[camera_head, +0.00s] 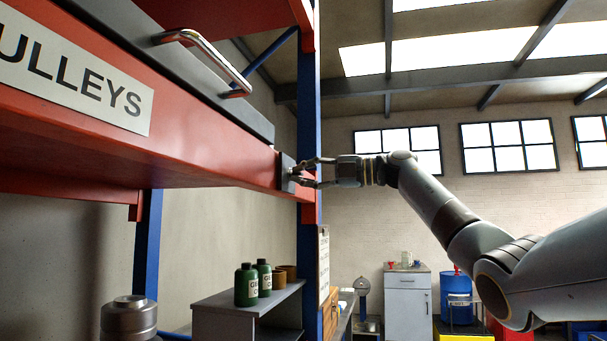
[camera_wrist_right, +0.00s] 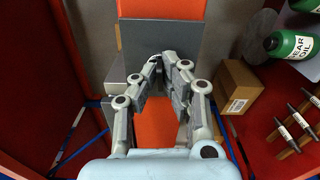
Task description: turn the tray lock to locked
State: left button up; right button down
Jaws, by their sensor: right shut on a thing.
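The tray lock shows in the head view as a small dark grey plate (camera_head: 286,171) on the right end of the red shelf beam. My right gripper (camera_head: 304,172) reaches it from the right, its fingers level with the plate. In the wrist view the lock's grey plate (camera_wrist_right: 160,32) stands behind the fingertips. My right gripper (camera_wrist_right: 164,68) is shut on the lock's handle there, which the fingers mostly hide. I cannot read the lock's position. My left gripper is not in view.
A tray with a chrome handle (camera_head: 208,57) sits above the red beam (camera_head: 200,140), which bears a PULLEYS label (camera_head: 75,75). A blue post (camera_head: 309,260) stands at the beam's end. Green bottles (camera_head: 246,284) stand on a lower grey shelf. A cardboard box (camera_wrist_right: 238,92) shows in the wrist view.

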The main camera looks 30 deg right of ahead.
jog(key=n+p, duration=0.1)
jog(key=n, duration=0.6)
jog(key=shift+f+n, duration=0.15)
jog(key=shift+n, duration=0.25)
jog(key=n, duration=0.4)
jog(key=n+b, duration=0.1)
jog(key=n, duration=0.4)
jog(key=shift+f, duration=0.1)
dwell(0.3)
jog(key=c, duration=1.5)
grip_release()
